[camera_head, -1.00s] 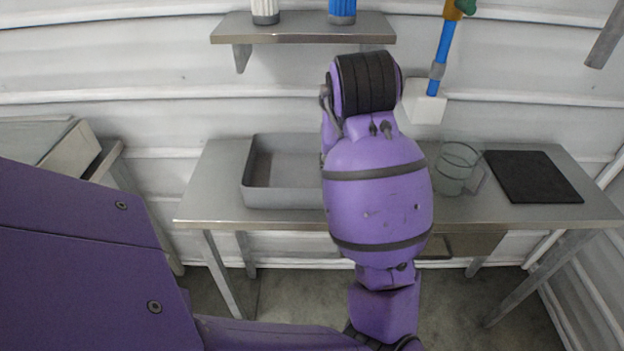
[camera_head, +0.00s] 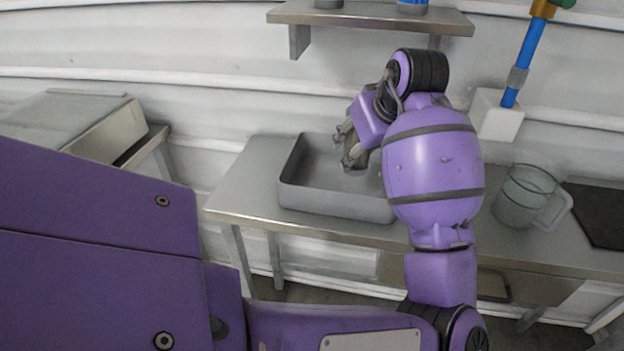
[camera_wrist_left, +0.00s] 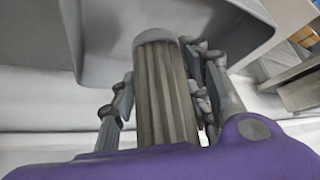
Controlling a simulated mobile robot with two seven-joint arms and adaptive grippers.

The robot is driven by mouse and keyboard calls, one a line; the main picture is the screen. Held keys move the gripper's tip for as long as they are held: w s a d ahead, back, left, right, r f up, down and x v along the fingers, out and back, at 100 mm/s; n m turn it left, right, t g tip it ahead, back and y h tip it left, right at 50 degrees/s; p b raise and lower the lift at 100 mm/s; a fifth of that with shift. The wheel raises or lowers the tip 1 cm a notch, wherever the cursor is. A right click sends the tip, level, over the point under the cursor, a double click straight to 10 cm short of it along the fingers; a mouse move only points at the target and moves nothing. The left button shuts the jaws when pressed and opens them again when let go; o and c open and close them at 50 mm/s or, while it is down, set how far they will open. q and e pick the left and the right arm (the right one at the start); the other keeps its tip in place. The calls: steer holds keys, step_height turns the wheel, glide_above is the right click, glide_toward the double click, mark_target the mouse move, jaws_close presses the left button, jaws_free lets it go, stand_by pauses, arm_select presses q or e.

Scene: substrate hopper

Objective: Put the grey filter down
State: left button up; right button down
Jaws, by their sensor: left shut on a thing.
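The grey filter (camera_wrist_left: 163,95), a pleated cylinder with a pale end cap, is held between the fingers of my left gripper (camera_wrist_left: 165,92) in the left wrist view. In the head view my left gripper (camera_head: 350,150) is over the grey tray (camera_head: 335,203) on the steel table. I cannot make out the filter clearly there. In the wrist view the tray (camera_wrist_left: 215,20) lies just beyond the filter's capped end; I cannot tell whether they touch. My right gripper is out of view.
A clear jug (camera_head: 523,195) stands right of my arm, beside a black mat (camera_head: 602,215). A white block with a blue-handled tool (camera_head: 497,115) is behind. A wall shelf (camera_head: 370,16) holds items cut off at the top. A steel unit (camera_head: 75,130) stands at left.

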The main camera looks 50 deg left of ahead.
arm_select(q)
steer(key=f, duration=0.1)
steer(key=w+a+f, duration=0.1)
steer(key=w+f, duration=0.1)
steer(key=f, duration=0.1)
steer(key=shift+w+a, duration=0.25)
steer(key=shift+a, duration=0.1)
steer(key=shift+f+b, duration=0.45)
steer(key=shift+f, duration=1.05)
steer(key=shift+f, duration=0.1)
steer(key=o, duration=1.3)
steer(key=shift+f, duration=0.1)
steer(key=shift+w, duration=0.1)
steer(key=shift+r, duration=0.3)
steer(key=p+v, duration=0.1)
steer(key=v, duration=1)
steer(key=shift+d+r, duration=0.2)
steer(key=shift+r, duration=0.15)
